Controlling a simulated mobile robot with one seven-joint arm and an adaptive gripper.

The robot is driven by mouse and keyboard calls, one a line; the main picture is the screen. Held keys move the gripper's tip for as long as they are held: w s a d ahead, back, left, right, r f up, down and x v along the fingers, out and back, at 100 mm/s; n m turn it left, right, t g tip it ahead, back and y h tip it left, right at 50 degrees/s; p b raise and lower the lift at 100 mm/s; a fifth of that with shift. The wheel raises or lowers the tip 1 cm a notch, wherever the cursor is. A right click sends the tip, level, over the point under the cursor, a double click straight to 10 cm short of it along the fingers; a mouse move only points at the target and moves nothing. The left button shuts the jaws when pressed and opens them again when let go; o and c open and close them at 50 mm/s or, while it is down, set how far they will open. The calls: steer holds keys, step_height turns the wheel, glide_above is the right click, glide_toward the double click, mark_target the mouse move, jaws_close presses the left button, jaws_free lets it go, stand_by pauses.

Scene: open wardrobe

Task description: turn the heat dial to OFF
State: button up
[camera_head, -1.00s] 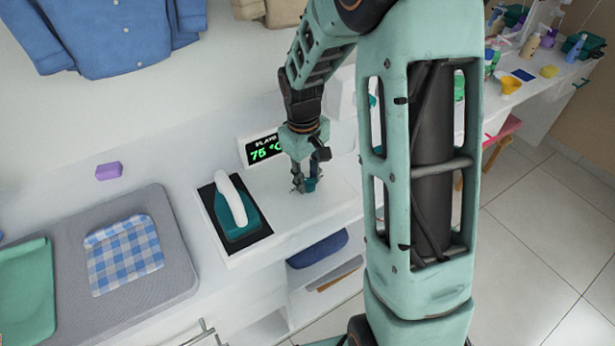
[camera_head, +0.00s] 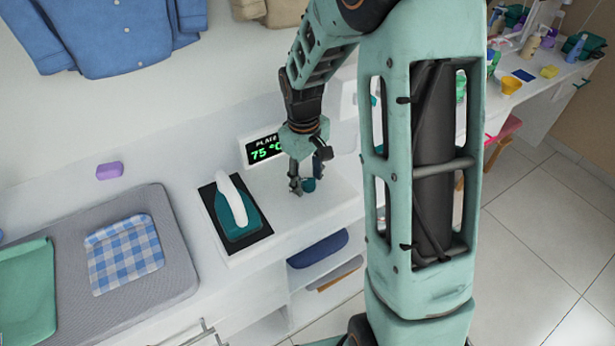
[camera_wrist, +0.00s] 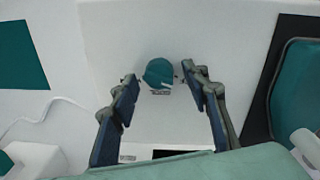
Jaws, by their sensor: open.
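The heat dial (camera_wrist: 159,73) is a small teal knob on the white counter. In the wrist view it lies ahead, between my open fingertips and slightly beyond them. It also shows in the head view (camera_head: 309,185), beside my finger. Small dark marks surround it, but their lettering is too small to read. My gripper (camera_head: 307,181) is open and points down over the dial; in the wrist view its two fingers (camera_wrist: 158,84) stand apart on either side of it. A display (camera_head: 264,149) behind reads 75 °C in green.
A teal iron with a white handle (camera_head: 236,208) stands on a black plate left of my gripper. A grey ironing mat (camera_head: 177,264) with a checked cloth (camera_head: 124,254) lies farther left. The counter between iron and gripper is clear.

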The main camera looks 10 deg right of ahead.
mark_target(305, 180)
steer(key=shift+r, duration=0.1)
step_height(305, 180, up, 12)
steer(key=shift+s+a, duration=0.2)
steer(key=shift+a, duration=0.1)
stand_by(0.5)
